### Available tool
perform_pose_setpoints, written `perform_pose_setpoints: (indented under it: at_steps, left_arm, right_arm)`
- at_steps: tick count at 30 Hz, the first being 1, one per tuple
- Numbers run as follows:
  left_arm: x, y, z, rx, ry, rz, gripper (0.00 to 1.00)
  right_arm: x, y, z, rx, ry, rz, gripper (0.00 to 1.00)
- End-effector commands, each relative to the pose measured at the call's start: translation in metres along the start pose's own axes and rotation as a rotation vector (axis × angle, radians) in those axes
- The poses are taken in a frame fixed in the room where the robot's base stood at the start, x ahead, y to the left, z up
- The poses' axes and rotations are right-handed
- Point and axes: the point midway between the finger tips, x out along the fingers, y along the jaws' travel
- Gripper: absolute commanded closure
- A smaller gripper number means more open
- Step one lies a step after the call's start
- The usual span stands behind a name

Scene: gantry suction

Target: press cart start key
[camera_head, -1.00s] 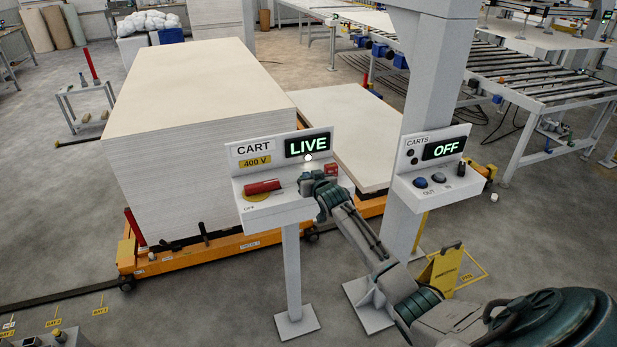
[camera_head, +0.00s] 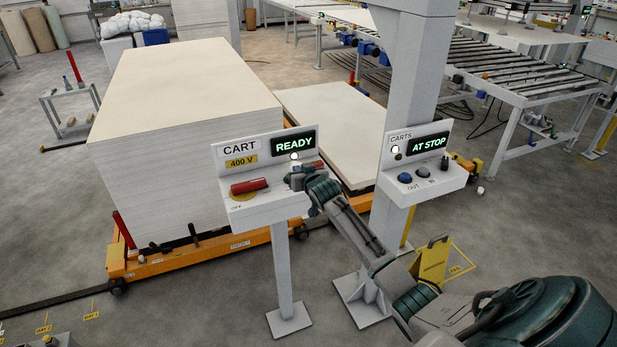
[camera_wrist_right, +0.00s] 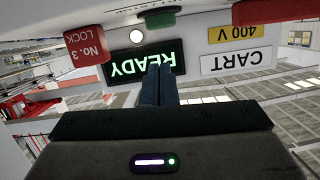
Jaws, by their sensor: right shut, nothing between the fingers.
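The cart panel (camera_head: 230,160) is a white box on a post, labelled CART and 400 V. Its display (camera_head: 294,143) reads READY, and a white lamp (camera_head: 295,156) glows below it. A red handle (camera_head: 249,186) lies on its ledge. My right gripper (camera_head: 293,178) is shut and empty over the right part of the ledge. In the right wrist view, which shows the panel upside down, its closed fingers (camera_wrist_right: 158,70) overlap the display. A green key (camera_wrist_right: 155,19) shows beyond the fingertips; I cannot tell whether they touch it. My left gripper is out of view.
A red No. 3 lock (camera_wrist_right: 86,46) hangs close beside the fingers. The carts panel (camera_head: 428,188) on the right column reads AT STOP. A tall board stack (camera_head: 185,150) stands on the orange cart (camera_head: 190,262) behind the cart panel.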

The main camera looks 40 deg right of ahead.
Motion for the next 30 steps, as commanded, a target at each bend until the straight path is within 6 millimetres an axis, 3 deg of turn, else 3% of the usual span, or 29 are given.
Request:
perform_pose_setpoints:
  at_steps: [9,15,30]
  left_arm:
    - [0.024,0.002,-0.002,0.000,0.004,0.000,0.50]
    - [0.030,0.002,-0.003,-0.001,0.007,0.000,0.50]
    - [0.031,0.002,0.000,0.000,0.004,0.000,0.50]
  right_arm:
    - [-0.052,0.000,0.000,-0.003,0.008,-0.002,1.00]
    - [-0.071,0.000,-0.003,-0.001,0.008,-0.002,1.00]
    - [-0.076,-0.001,-0.004,0.000,0.008,-0.001,1.00]
